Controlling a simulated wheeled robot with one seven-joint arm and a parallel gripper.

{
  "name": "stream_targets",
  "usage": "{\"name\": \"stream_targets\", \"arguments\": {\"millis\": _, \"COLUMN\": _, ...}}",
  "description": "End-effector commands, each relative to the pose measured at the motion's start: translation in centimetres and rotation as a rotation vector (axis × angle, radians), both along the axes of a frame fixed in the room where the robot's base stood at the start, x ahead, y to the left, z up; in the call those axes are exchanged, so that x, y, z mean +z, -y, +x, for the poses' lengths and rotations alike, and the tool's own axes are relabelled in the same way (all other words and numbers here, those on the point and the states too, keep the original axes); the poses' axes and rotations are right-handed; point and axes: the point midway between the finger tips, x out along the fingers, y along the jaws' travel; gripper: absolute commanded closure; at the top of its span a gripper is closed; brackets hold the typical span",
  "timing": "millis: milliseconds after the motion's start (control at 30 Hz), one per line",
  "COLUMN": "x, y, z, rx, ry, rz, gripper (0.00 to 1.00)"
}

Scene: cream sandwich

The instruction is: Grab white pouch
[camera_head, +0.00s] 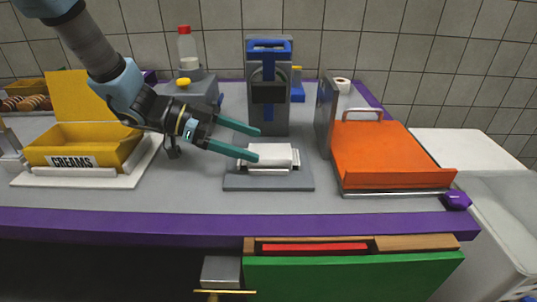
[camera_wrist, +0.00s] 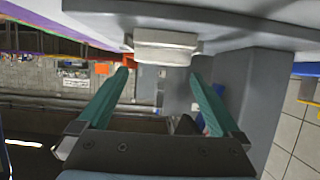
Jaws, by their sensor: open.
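The white pouch (camera_head: 275,154) rests on a small metal holder on a grey base plate (camera_head: 268,184) in the middle of the counter. In the wrist view, a pale block that appears to be the pouch (camera_wrist: 166,42) is at the top centre, just past the fingertips. My gripper (camera_head: 258,145) has two teal fingers, spread apart with nothing between them. It reaches in from the left, and in the head view the nearer fingertip overlaps the pouch's left end. I cannot tell whether it touches. The gripper also shows in the wrist view (camera_wrist: 160,75).
A grey and blue machine (camera_head: 268,110) stands behind the pouch. An orange tray (camera_head: 390,155) is to the right, with an upright grey panel (camera_head: 325,112) at its left. A yellow "CREAMS" box (camera_head: 75,150) is at left. The counter in front is clear.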

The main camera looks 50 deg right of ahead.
Motion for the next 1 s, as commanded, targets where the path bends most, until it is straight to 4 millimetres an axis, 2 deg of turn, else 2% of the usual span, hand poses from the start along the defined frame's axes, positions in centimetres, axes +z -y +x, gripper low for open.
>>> {"name": "stream_targets", "arguments": {"millis": 300, "x": -1.6, "y": 2.4, "z": -3.1, "rx": -0.003, "ry": -0.001, "rz": 0.001, "gripper": 0.00}}
{"name": "stream_targets", "arguments": {"millis": 633, "x": -1.9, "y": 2.8, "z": -3.6, "rx": 0.000, "ry": 0.001, "rz": -0.001, "gripper": 0.00}}
{"name": "stream_targets", "arguments": {"millis": 1000, "x": -1.9, "y": 2.8, "z": -3.6, "rx": 0.000, "ry": 0.000, "rz": 0.000, "gripper": 0.42}}
